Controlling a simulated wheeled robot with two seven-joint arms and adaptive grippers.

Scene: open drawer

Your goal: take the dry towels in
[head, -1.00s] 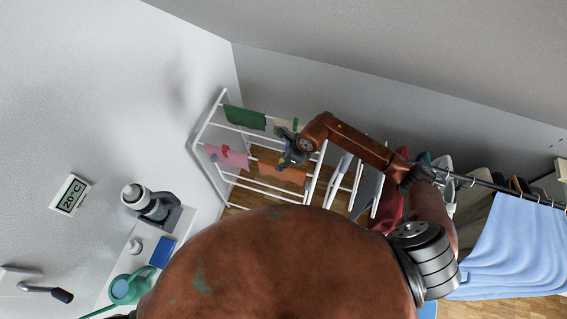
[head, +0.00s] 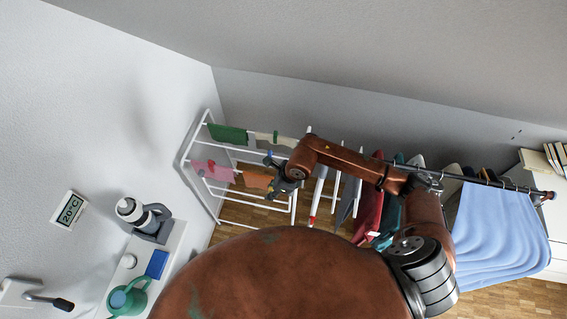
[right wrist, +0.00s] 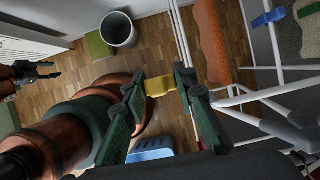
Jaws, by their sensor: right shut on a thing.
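A white drying rack (head: 206,126) stands against the wall. Small towels hang over its bars: green (head: 228,135), cream (head: 277,139), pink (head: 212,171) and orange (head: 256,180). The orange towel also shows in the right wrist view (right wrist: 210,45). My right gripper (head: 272,170) is beside the right part of the orange towel and covers some of it. In the right wrist view it is shut on a yellow peg (right wrist: 160,86), apart from the towels. A blue peg (right wrist: 269,18) sits on a rack bar. My left gripper (right wrist: 42,70) shows small at the left edge; its opening is unclear.
Clothes hang from a dark rail (head: 480,180) at right, with a light blue cloth (head: 497,235) nearest. A grey bin (right wrist: 119,30) and a blue basket (right wrist: 150,150) stand on the floor. A shelf with a green watering can (head: 128,299) is at lower left.

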